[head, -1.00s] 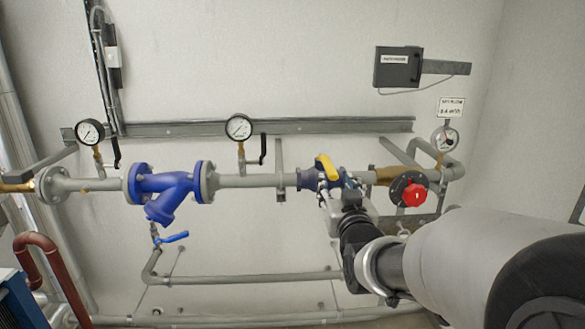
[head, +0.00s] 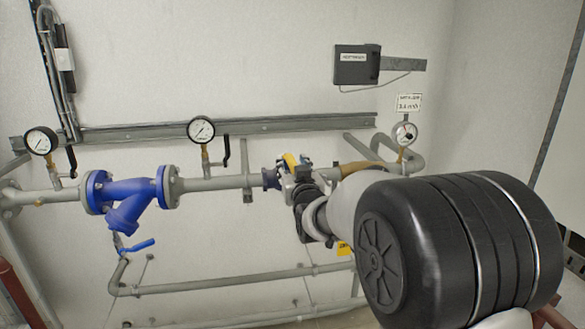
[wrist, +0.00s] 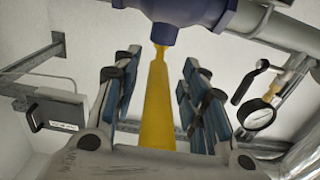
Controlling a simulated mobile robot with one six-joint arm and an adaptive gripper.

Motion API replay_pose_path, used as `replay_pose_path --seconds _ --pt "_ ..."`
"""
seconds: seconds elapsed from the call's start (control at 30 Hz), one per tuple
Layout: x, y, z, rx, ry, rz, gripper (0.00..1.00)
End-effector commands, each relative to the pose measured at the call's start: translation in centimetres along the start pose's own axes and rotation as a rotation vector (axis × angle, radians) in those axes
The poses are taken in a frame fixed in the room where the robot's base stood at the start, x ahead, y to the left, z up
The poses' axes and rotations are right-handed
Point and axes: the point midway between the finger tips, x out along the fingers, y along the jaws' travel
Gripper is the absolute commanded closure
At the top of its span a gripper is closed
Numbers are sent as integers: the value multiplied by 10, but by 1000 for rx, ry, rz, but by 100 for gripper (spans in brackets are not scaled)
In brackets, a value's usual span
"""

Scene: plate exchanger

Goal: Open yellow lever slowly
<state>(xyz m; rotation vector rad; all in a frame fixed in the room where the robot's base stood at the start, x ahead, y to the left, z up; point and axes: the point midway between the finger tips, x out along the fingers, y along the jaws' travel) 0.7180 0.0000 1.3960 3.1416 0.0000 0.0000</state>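The yellow lever (head: 290,161) sits on a blue valve in the grey pipe, in the middle of the head view. It is partly hidden by my gripper (head: 299,178). In the wrist view the yellow lever (wrist: 157,105) runs from the blue valve body (wrist: 185,15) down the middle of the picture. My gripper (wrist: 159,75) is open, with one blue-lined finger on each side of the lever. A gap shows between the lever and each finger, so it does not look gripped.
A blue strainer (head: 128,195) and a blue-handled tap (head: 137,246) are to the left. Pressure gauges (head: 201,130) with black levers stand above the pipe. A dark grey box (head: 356,65) is on the wall. My arm covers the pipework at right.

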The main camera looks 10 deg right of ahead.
Motion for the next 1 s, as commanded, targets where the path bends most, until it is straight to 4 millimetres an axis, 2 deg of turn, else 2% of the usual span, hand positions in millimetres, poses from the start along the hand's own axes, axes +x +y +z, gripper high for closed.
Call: replay_pose_path --seconds 0.07,0.53,1.0 --pt "0 0 0 0 0 0 68" --pt "0 0 0 0 0 0 99" --pt "0 0 0 0 0 0 100"
